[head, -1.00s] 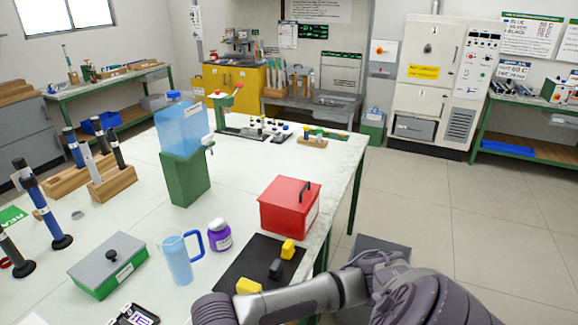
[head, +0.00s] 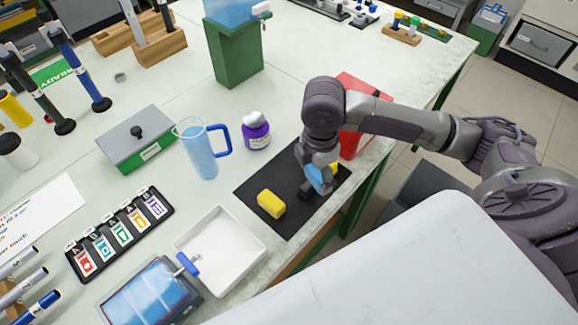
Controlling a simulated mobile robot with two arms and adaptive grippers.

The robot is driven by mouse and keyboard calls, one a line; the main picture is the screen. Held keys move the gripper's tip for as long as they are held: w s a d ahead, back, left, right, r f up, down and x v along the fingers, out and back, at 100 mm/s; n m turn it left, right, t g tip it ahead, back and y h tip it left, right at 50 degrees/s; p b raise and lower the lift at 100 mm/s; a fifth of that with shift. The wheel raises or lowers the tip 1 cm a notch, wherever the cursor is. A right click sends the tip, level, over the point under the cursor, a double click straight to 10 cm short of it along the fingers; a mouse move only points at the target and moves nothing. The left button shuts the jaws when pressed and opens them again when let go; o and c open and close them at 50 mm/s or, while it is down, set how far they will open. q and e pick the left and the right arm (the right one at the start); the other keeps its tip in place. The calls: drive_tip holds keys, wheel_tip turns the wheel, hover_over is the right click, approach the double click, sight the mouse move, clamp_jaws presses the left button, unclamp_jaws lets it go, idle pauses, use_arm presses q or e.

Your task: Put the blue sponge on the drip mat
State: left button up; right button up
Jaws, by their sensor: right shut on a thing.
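The black drip mat (head: 287,222) lies at the table's right edge. My right gripper (head: 314,178) points down over the mat, shut on the blue sponge (head: 319,181). The wrist hides part of the sponge, and I cannot tell whether the sponge touches the mat or the dark block. My left gripper is not in view.
A red box (head: 352,143) stands just behind the wrist.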

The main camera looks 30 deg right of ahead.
drive_tip(key=n, duration=0.2)
drive_tip(key=w+d+r+n, duration=0.1)
drive_tip(key=n, duration=0.1)
drive_tip(key=d+n+b, duration=0.1)
drive_tip(key=shift+w+r+n, duration=0.15)
drive_tip(key=shift+n, duration=0.25)
drive_tip(key=shift+w+d+r+n, duration=0.1)
drive_tip(key=shift+w+r+n, duration=0.05)
drive_tip(key=shift+n, duration=0.4)
drive_tip(key=shift+w+d+r+n, duration=0.1)
drive_tip(key=shift+w+n, duration=0.05)
drive_tip(key=shift+n, duration=0.4)
hover_over(288, 166)
wheel_tip(288, 166, down, 7)
drive_tip(key=shift+r+p, duration=0.15)
drive_tip(key=shift+p, duration=0.15)
wheel_tip(288, 166, down, 3)
drive_tip(key=shift+f+p, duration=0.1)
drive_tip(key=shift+p, duration=0.2)
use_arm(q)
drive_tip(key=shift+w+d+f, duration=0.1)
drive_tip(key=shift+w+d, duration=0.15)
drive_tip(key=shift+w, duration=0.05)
use_arm(e)
drive_tip(key=shift+f, duration=0.45)
drive_tip(key=o, duration=1.1)
drive_tip(key=shift+f, duration=0.15)
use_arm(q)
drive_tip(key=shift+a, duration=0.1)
